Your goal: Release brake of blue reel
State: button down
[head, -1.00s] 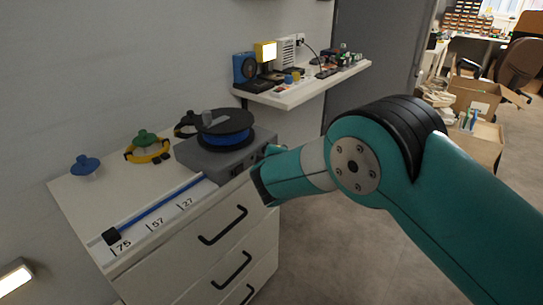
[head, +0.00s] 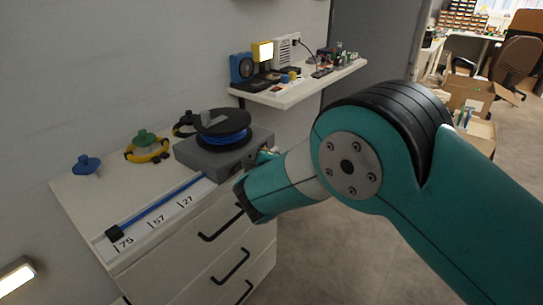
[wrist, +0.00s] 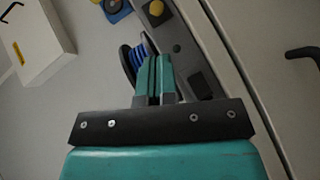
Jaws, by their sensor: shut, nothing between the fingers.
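The blue reel (head: 228,137) sits on a grey box (head: 215,160) at the back right of the white cabinet top, with a black disc and grey piece above it. A blue strip (head: 160,205) runs from the box to a black end piece near the 75 mark. In the wrist view, my gripper (wrist: 155,62) is shut and empty, its teal fingers in front of the reel (wrist: 141,48) and beside the grey box face (wrist: 182,45). Contact cannot be told. The box face carries a yellow round knob (wrist: 155,8) and a black square (wrist: 200,84). I cannot tell which part is the brake.
A shelf (head: 290,92) with small devices hangs behind. Drawers with black handles (head: 222,224) are below. Cartons (head: 468,95) lie far right.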

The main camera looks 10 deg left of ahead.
jog(key=shift+s+r, duration=0.25)
jog(key=shift+s, duration=0.6)
jog(key=shift+s+r, duration=0.2)
jog(key=shift+s, duration=0.6)
jog(key=shift+d, duration=0.15)
jog(key=s+d+r+m+g+h, duration=0.1)
jog(key=s+d+r+m+g, duration=0.25)
jog(key=d, duration=0.35)
jog(key=s+d+r+m+g, duration=0.2)
jog(key=d+r, duration=0.2)
jog(key=d, duration=0.2)
jog(key=s+d+r+m+g+h, duration=0.1)
jog(key=s+d+r+m+g, duration=0.15)
jog(key=d, duration=0.45)
jog(key=s+d+r+m+g, duration=0.1)
jog(key=s+d+g, duration=0.1)
jog(key=s, duration=0.6)
jog(key=s+d+r+m+g+y, duration=0.1)
jog(key=s+d, duration=0.3)
jog(key=s, duration=0.4)
jog(key=s+d+r+m+g, duration=0.1)
jog(key=s+d+r+g, duration=0.2)
jog(key=s, duration=0.5)
jog(key=shift+s+y, duration=0.2)
jog(key=shift+y, duration=0.1)
